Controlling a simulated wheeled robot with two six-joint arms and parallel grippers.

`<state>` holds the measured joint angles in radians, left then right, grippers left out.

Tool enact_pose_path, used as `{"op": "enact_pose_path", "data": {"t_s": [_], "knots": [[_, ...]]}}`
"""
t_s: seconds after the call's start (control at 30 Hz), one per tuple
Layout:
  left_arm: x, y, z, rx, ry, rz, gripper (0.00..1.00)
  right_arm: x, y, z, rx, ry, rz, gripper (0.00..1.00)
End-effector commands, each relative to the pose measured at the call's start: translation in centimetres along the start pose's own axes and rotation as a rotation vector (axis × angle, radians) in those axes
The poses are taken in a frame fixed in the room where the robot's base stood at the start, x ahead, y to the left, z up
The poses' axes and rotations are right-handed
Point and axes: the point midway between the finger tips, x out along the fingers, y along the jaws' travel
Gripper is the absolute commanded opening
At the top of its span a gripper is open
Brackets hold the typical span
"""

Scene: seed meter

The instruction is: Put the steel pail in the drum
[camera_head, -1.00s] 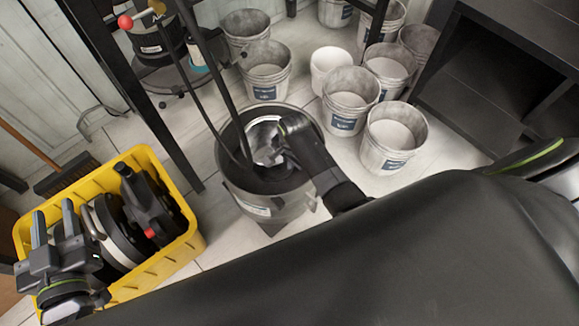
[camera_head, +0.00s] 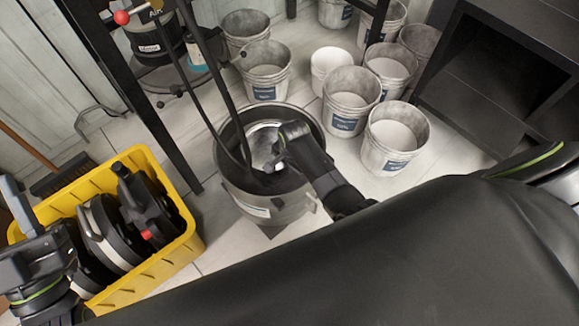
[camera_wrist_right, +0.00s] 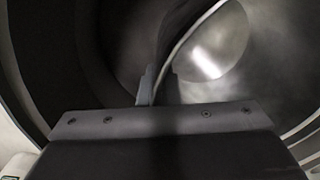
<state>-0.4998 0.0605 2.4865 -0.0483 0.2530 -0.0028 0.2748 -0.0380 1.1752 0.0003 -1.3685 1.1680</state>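The drum (camera_head: 265,206) is a wide grey metal container with a dark rim, standing upright on the floor in the middle of the head view. The shiny steel pail (camera_head: 262,141) shows inside the drum's mouth, partly hidden by my right gripper and a dark upright. My right gripper (camera_head: 277,162) reaches into the drum. In the right wrist view its fingers (camera_wrist_right: 157,86) close on the pail's thin, curved rim, with the pail's bright inside (camera_wrist_right: 208,62) beyond. I cannot tell whether the pail touches the drum's bottom. My left gripper (camera_head: 22,213) is empty, partly cut off at the left edge.
A yellow crate (camera_head: 190,243) with dark equipment stands at the left. Several whitish buckets (camera_head: 349,101) stand behind and right of the drum. Black shelving (camera_head: 500,75) is at the right. A dark frame post (camera_head: 150,115) rises left of the drum. Little floor is free around it.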

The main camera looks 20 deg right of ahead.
Motion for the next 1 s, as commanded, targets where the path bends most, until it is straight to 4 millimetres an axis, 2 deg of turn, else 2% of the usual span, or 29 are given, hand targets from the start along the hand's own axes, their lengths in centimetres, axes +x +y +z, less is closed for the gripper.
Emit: {"op": "enact_pose_path", "data": {"t_s": [0.17, 0.37, 0.77, 1.0], "knots": [[0.0, 0.0, -0.2, 0.003, 0.016, 0.001, 0.36, 0.2, -0.1, 0.0, 0.000, 0.001, -0.001, 0.00], [0.0, 0.0, -0.4, 0.004, 0.022, 0.001, 0.36, 0.2, 0.0, 0.0, 0.000, 0.000, 0.000, 0.25], [0.0, 0.0, 0.2, -0.002, -0.013, -0.001, 0.36, -0.1, 0.0, 0.0, 0.000, 0.000, -0.001, 0.25], [-0.5, -0.2, 3.1, -0.029, -0.192, -0.008, 0.36, -1.1, 0.0, 0.0, 0.000, 0.000, 0.000, 0.25]]}}
